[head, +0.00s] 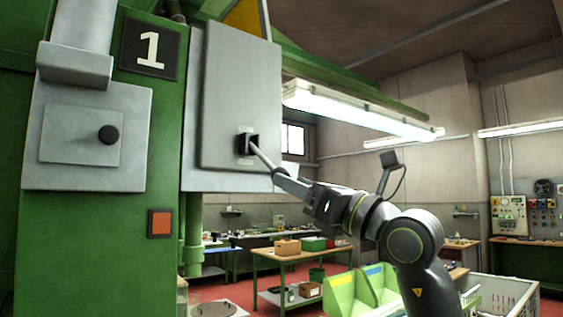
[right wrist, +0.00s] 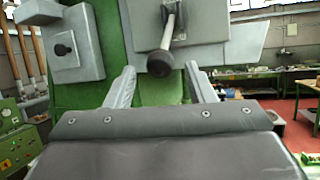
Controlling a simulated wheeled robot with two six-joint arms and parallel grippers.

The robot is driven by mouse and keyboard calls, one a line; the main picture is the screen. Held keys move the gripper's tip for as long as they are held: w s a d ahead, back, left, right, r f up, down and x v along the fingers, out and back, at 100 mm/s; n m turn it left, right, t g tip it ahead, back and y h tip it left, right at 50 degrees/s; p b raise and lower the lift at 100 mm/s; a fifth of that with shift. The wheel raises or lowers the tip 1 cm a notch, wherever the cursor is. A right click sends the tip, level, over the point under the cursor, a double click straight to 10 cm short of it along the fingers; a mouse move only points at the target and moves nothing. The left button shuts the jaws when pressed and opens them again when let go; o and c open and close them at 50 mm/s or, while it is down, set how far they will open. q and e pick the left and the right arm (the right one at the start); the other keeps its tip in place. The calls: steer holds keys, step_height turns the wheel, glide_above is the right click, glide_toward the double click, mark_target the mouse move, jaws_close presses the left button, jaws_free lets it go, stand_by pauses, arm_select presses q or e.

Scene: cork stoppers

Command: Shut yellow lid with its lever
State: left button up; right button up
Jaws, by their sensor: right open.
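The yellow lid (head: 246,16) shows only in part at the top of the head view, slanted above a grey panel; its far end is cut off. The lever (head: 262,154) comes out of a black pivot on that panel and points down to the right. In the right wrist view the lever (right wrist: 169,30) ends in a dark round knob (right wrist: 160,63). My right gripper (head: 283,180) is at the lever's lower end. Its fingers (right wrist: 160,72) are open, one on each side of the knob, with gaps on both sides. My left gripper is in neither view.
The green machine (head: 162,200) fills the left, with a grey box bearing a black knob (head: 108,134) and an orange button (head: 160,223). Green bins (head: 350,295) stand below my right arm. Workbenches (head: 300,254) are farther back.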

mark_target(266, 162)
steer(key=shift+p+x, duration=0.7)
steer(key=shift+x, duration=1.4)
steer(key=shift+c, duration=0.2)
jaws_close()
